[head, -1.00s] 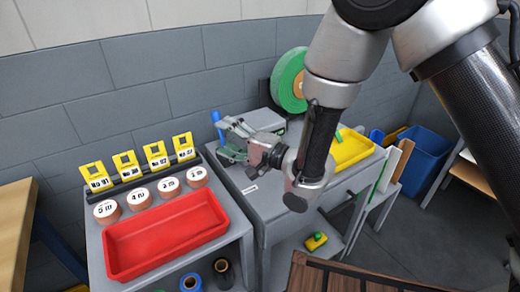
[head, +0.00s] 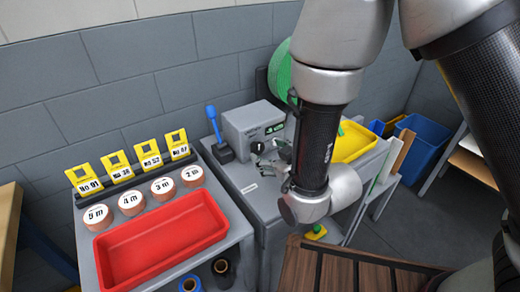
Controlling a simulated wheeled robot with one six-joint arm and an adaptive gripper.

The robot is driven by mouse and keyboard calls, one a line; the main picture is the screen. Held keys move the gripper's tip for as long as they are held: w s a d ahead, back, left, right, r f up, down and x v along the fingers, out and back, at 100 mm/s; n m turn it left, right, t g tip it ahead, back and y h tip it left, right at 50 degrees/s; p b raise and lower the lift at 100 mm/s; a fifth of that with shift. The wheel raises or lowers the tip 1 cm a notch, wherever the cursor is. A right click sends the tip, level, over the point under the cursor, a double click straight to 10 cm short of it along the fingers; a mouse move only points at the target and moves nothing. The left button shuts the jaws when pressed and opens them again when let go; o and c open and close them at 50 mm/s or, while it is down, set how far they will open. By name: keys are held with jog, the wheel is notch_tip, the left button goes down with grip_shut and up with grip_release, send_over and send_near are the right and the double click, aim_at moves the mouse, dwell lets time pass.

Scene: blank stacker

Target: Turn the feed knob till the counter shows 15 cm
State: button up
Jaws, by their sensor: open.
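The grey feed machine (head: 248,120) stands on a grey bench by the wall. A small dark panel with green marks, seemingly the counter (head: 274,128), is on its front. Its figures are too small to read. My arm hides the machine's right side.
A blue-handled lever (head: 213,125) stands left of the machine. A green reel (head: 279,72) is behind my arm. A red tray (head: 160,240), several labelled rolls (head: 163,188) and yellow number tags (head: 116,166) fill the left table. A yellow tray (head: 355,142) lies right.

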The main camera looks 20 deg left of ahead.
aim_at(259, 149)
jog(key=x, duration=0.6)
jog(key=shift+w+a, duration=0.1)
jog(key=shift+w, duration=0.1)
jog(key=c, duration=1)
